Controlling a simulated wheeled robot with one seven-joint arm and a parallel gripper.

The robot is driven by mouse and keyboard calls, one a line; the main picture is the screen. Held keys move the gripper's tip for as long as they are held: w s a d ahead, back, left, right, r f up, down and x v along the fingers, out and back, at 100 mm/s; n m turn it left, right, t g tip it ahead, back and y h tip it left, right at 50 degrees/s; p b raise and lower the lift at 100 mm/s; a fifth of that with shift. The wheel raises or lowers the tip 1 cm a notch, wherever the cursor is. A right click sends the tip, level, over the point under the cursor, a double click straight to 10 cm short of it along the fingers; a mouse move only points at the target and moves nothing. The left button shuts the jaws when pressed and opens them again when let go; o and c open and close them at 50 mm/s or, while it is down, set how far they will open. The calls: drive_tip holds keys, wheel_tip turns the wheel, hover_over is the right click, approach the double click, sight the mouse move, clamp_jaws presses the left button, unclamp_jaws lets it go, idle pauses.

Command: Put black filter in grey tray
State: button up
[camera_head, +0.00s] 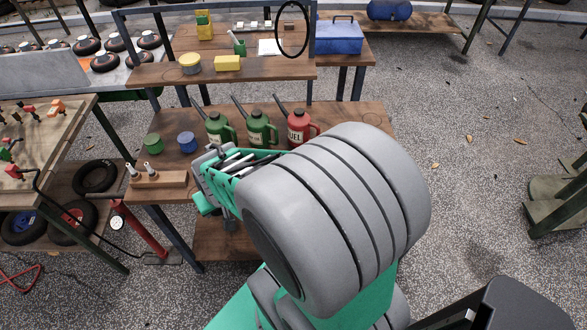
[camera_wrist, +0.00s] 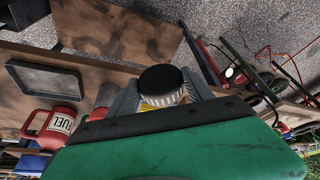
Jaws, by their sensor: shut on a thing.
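The black filter (camera_wrist: 160,79) has a round black top and a pale ribbed side below it. My gripper (camera_wrist: 160,93) is shut on it, with a grey finger on either side in the wrist view. The grey tray (camera_wrist: 47,66) is shallow, rectangular and empty. It lies on the wooden bench to the left of the held filter in the wrist view. In the head view my gripper (camera_head: 212,180) is over the near left part of the bench. My arm hides much of the bench there, and I cannot make out the filter or the tray.
A red fuel can (camera_head: 299,130) and two green cans (camera_head: 258,130) stand along the bench. A green tin (camera_head: 153,143), a blue tin (camera_head: 187,142) and a wooden block with metal fittings (camera_head: 156,180) are at its left. A red pump (camera_head: 135,230) stands on the ground.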

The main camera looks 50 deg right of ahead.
drive_tip(key=s+d+r+m+g+h+p, duration=0.15)
drive_tip(key=s+d+r+m+p, duration=0.35)
drive_tip(key=s+d, duration=0.7)
drive_tip(key=shift+m+h, duration=0.25)
drive_tip(key=shift+m, duration=0.45)
drive_tip(key=w+d+f+b, duration=0.1)
drive_tip(key=d+f+b, duration=0.1)
drive_tip(key=d+b, duration=0.2)
drive_tip(key=w+d+f+b, duration=0.2)
drive_tip(key=d+f+b, duration=0.1)
drive_tip(key=d+b, duration=0.1)
drive_tip(key=w+d+f+b, duration=0.2)
drive_tip(key=d+f+b, duration=0.1)
drive_tip(key=d+b, duration=0.1)
drive_tip(key=shift+d, duration=0.65)
drive_tip(key=shift+d+f+b, duration=0.25)
drive_tip(key=shift+f+b, duration=0.05)
drive_tip(key=shift+b, duration=0.05)
drive_tip(key=x, duration=0.1)
drive_tip(key=b+x, duration=0.2)
drive_tip(key=shift+s+a+f, duration=0.15)
drive_tip(key=shift+a+f, duration=0.05)
drive_tip(key=shift+f, duration=0.1)
drive_tip(key=shift+r, duration=0.2)
drive_tip(key=shift+f, duration=0.15)
drive_tip(key=o, duration=1.4)
